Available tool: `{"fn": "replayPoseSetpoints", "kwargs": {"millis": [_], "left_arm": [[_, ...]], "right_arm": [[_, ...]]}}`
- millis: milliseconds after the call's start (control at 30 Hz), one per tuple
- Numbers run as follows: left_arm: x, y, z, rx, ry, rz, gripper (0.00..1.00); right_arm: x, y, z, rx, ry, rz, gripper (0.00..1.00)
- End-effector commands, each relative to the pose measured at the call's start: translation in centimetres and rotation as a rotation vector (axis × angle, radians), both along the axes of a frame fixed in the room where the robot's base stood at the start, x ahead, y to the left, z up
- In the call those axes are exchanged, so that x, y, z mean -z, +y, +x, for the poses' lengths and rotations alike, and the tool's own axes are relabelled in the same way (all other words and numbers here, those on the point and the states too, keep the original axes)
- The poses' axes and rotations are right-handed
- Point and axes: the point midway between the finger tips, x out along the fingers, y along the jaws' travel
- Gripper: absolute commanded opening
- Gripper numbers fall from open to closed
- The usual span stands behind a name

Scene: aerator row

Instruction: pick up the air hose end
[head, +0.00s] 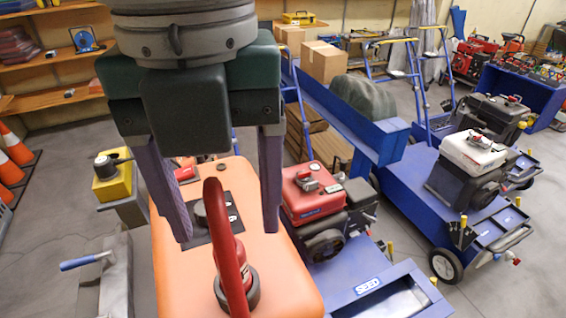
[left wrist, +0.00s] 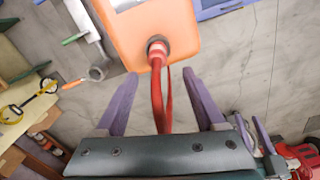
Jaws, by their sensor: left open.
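The red air hose (head: 214,205) rises from a dark collar (head: 238,292) on the orange machine body (head: 280,270) and bends over in an arc. In the left wrist view the hose (left wrist: 157,95) runs from the collar toward my palm, between the fingers. My left gripper (head: 228,233) points down over the orange body, with its purple fingers wide apart. It also shows in the left wrist view (left wrist: 161,76), open, with gaps between the fingers and the hose. The hose's loose end is not clear in either view. A purple finger-like part at the right of the left wrist view may be my right gripper (left wrist: 262,135).
A red engine (head: 312,195) stands close right of the orange body. A blue wheeled machine (head: 425,195) stands further right. A grey box-shaped part with a blue handle (head: 85,261) is at left. Orange cones (head: 12,150) stand at the far left. Grey floor (head: 60,215) is open between.

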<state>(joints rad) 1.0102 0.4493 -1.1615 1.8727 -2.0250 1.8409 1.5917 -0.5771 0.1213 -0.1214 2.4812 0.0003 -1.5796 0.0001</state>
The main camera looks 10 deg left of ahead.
Motion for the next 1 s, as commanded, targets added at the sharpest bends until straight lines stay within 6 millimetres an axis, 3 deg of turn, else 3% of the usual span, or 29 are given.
{"fn": "replayPoseSetpoints", "kwargs": {"millis": [267,533,833,1000], "left_arm": [[2.7,0.1,0.1,-0.001,0.005,-0.002,0.71],[6.8,0.6,0.5,0.001,0.005,-0.003,0.71],[7.5,0.6,0.6,0.003,0.002,-0.006,0.71],[7.5,0.6,0.6,0.003,0.002,-0.006,0.52]], "right_arm": [[-1.0,0.2,-0.2,0.002,0.007,0.005,0.50],[-2.3,0.1,-0.2,0.003,0.007,0.004,0.50],[-2.2,0.1,-0.2,0.003,0.006,0.002,0.50],[-2.2,0.0,-0.2,0.002,0.006,0.000,0.50]]}}
